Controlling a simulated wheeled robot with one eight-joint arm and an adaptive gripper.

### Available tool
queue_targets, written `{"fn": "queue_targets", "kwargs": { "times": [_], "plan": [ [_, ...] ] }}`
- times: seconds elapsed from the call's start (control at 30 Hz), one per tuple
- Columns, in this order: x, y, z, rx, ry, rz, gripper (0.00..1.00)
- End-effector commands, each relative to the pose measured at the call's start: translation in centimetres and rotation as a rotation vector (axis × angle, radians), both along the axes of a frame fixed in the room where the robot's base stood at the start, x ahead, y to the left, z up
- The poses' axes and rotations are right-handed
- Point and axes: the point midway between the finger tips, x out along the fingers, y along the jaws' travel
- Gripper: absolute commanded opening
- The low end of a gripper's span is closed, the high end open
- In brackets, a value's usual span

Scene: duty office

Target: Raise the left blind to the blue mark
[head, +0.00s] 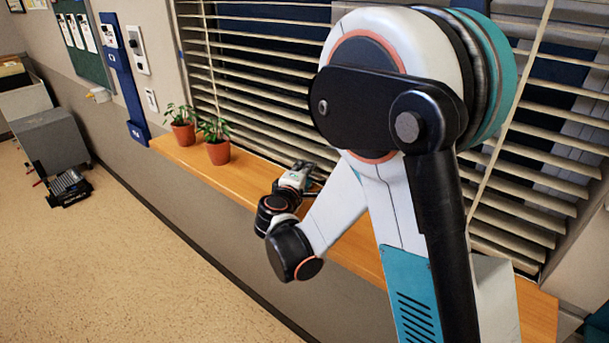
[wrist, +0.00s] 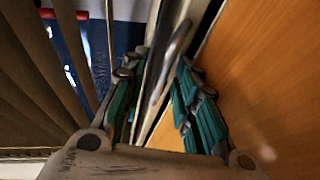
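A slatted blind (head: 245,85) covers the window behind my arm, its slats tilted and its lower edge near the wooden sill. I cannot tell where the left blind ends, because my arm hides the middle. My gripper (head: 312,180) is low by the sill, close to the bottom slats. In the wrist view my gripper (wrist: 160,92) has its two teal fingers apart. A grey curved bar or loop (wrist: 177,48) and a pale upright strip lie between or just beyond them; contact is not clear. I cannot pick out a blue mark on the blind.
Two potted plants (head: 182,126) (head: 217,142) stand on the wooden sill (head: 240,178), left of my gripper. A blue wall strip (head: 124,80) and switches are left of the window. A grey cabinet (head: 48,140) stands far left. The floor at lower left is clear.

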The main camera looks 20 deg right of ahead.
Motion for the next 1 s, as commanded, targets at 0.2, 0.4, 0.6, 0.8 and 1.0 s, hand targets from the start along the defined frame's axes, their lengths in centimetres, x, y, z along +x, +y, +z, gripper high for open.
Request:
{"fn": "queue_targets", "kwargs": {
  "times": [0.2, 0.4, 0.6, 0.8, 1.0],
  "plan": [
    [0.0, 0.0, 0.0, 0.000, 0.000, 0.000, 0.28],
    [0.0, 0.0, 0.0, 0.000, 0.000, 0.000, 0.00],
    [0.0, 0.0, 0.2, 0.000, 0.000, 0.000, 0.00],
    [0.0, 0.0, 2.4, 0.000, 0.000, 0.000, 0.00],
    [0.0, 0.0, 7.7, -0.001, 0.000, -0.001, 0.00]
  ]
}}
